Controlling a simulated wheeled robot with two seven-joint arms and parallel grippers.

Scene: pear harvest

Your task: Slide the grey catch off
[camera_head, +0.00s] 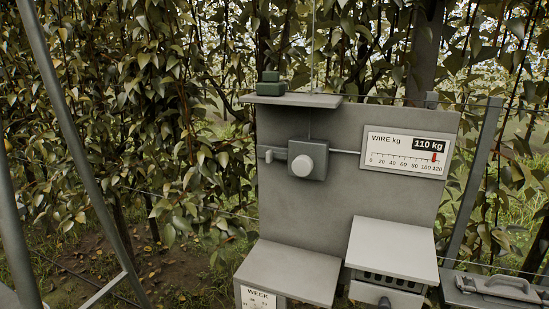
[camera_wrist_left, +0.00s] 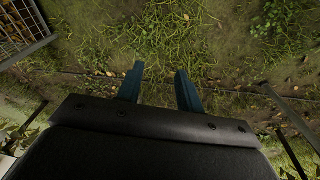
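A small grey catch (camera_head: 270,154) sticks out on the left side of a grey box with a round pale knob (camera_head: 303,165), mounted on the grey back panel (camera_head: 350,200). A thin wire runs from the box to a white gauge (camera_head: 404,152) labelled "WIRE kg", which reads 110 kg with a red marker near the right end of its scale. My left gripper (camera_wrist_left: 157,72) shows in the left wrist view, its two dark blue fingers apart with only grass between them. Neither gripper shows in the head view.
A shelf (camera_head: 310,101) above the box holds a green block (camera_head: 270,85). Below stand a grey ledge with a "WEEK" card (camera_head: 259,299) and a light-topped box (camera_head: 390,245). A handled case (camera_head: 500,289) lies at right. Leaves and slanted poles (camera_head: 70,120) crowd the left.

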